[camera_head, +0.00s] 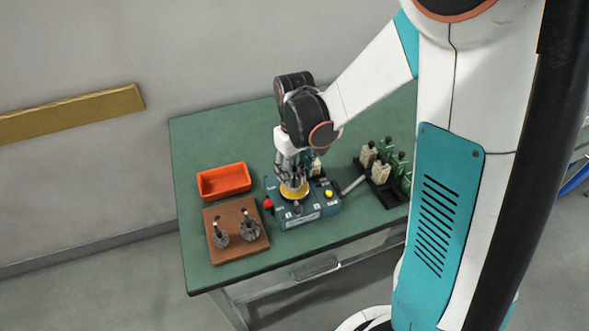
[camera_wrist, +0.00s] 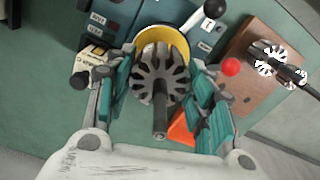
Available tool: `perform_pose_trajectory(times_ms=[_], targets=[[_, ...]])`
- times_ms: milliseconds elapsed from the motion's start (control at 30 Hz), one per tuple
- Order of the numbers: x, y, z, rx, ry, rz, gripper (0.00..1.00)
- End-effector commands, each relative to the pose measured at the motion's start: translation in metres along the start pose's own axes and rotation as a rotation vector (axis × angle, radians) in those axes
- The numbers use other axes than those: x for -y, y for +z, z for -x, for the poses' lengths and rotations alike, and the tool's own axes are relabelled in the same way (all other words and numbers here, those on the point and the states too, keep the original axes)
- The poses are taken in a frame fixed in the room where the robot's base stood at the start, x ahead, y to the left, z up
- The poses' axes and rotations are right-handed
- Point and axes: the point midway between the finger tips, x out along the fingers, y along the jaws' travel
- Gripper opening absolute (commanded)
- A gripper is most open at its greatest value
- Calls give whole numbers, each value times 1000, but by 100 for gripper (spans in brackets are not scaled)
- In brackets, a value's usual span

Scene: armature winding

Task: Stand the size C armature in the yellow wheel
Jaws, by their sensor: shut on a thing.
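My gripper (camera_head: 290,172) is over the blue winding machine (camera_head: 310,208), pointing down at the yellow wheel (camera_head: 294,191). In the wrist view its teal-padded fingers (camera_wrist: 165,95) are shut on a grey slotted armature (camera_wrist: 158,75), whose shaft points toward the camera. The armature overlaps the near part of the yellow wheel (camera_wrist: 178,38) in this view. I cannot tell whether it touches or sits in the wheel. No size mark is readable on it. Two other armatures stand on a brown wooden board (camera_head: 232,212), one left (camera_head: 221,238) and one right (camera_head: 249,228).
The machine has a red knob (camera_head: 267,203), a yellow button (camera_head: 329,193) and a lever at its right (camera_head: 354,184). An orange tray (camera_head: 224,181) lies at its left. A dark rack (camera_head: 380,190) with several green and cream items stands at right. The back left tabletop is clear.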

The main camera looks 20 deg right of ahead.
Motion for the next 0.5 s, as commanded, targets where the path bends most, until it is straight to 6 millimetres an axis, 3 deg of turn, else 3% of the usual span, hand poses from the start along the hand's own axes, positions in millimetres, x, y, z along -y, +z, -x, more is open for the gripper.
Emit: perform_pose_trajectory(times_ms=[500], targets=[[0, 0, -12, 0, 0, 0, 11]])
